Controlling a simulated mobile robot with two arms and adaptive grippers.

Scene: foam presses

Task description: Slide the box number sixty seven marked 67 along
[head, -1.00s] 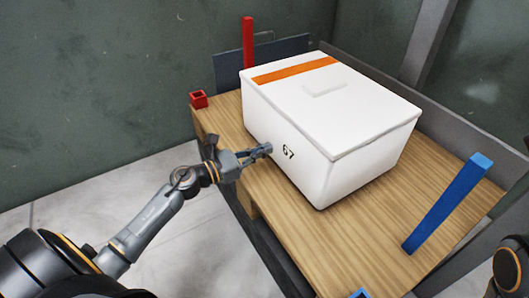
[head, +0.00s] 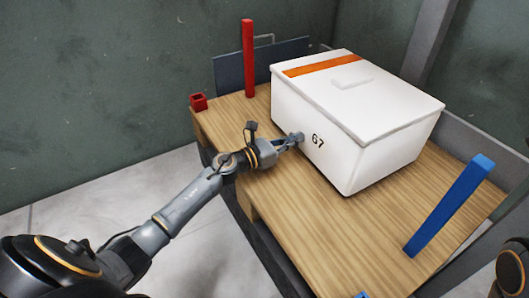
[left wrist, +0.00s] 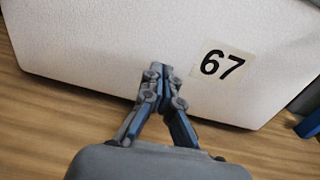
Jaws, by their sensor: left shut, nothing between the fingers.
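The white box (head: 350,120) marked 67 has a lid with an orange stripe and stands upright on the wooden table. Its 67 label (head: 318,140) is on the side facing my left arm, and it also shows in the left wrist view (left wrist: 222,64). My left gripper (head: 298,138) is shut and empty, its fingertips at that side of the box, just left of the label. In the left wrist view the closed fingertips (left wrist: 160,70) appear against the white wall. My right gripper is not in view.
A red post (head: 248,58) and a small red block (head: 198,102) stand at the back left. A blue post (head: 450,205) stands at the right. A grey rail (head: 485,150) runs behind the box.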

